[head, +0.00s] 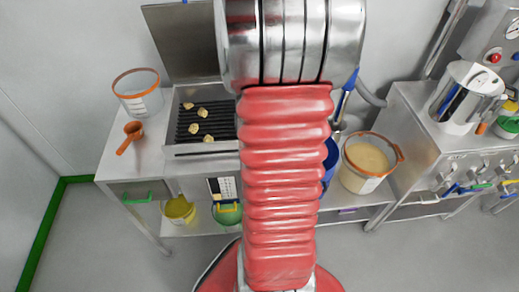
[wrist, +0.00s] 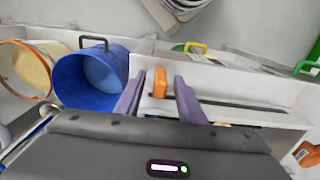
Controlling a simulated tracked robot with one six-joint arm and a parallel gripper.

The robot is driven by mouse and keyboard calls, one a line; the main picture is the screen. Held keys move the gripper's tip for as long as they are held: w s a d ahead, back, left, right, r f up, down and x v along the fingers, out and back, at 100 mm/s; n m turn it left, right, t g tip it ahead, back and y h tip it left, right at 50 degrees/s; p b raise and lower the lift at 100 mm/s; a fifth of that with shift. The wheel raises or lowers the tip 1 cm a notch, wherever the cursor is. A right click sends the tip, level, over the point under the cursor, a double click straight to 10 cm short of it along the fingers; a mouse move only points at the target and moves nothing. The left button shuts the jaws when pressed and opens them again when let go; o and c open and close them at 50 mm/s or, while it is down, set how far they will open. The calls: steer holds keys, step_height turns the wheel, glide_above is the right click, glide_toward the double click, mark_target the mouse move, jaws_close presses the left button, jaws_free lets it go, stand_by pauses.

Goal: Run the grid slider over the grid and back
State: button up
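The grid (head: 207,120) is a set of dark bars in a steel machine (head: 200,149) on the left bench, with several pale lumps (head: 202,112) on it. In the head view my red arm covers the grid's right end, and my gripper is hidden. In the wrist view an orange upright handle (wrist: 160,83), apparently the grid slider's, stands between the two purple-grey fingers of my gripper (wrist: 159,82). Gaps show on both sides of the handle, so the gripper is open around it. The machine's pale edge with a long dark slot (wrist: 250,107) runs to the right.
A blue bucket (wrist: 88,80) stands close to the left of my gripper in the wrist view. A tub of cream powder (head: 367,158) stands right of my arm. An orange scoop (head: 130,136) and a clear orange-rimmed container (head: 138,94) are on the bench's left end.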

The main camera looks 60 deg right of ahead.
jaws_close()
stand_by(0.5)
steer(key=shift+w, duration=0.1)
steer(key=shift+w+a, duration=2.3)
steer(key=shift+w, duration=0.3)
steer(key=shift+w+a, duration=2.3)
steer(key=shift+w, duration=0.4)
steer(key=shift+w+a, duration=2)
steer(key=shift+w, duration=0.2)
steer(key=shift+w+a, duration=1.95)
steer(key=shift+w, duration=0.25)
steer(key=shift+d, duration=0.1)
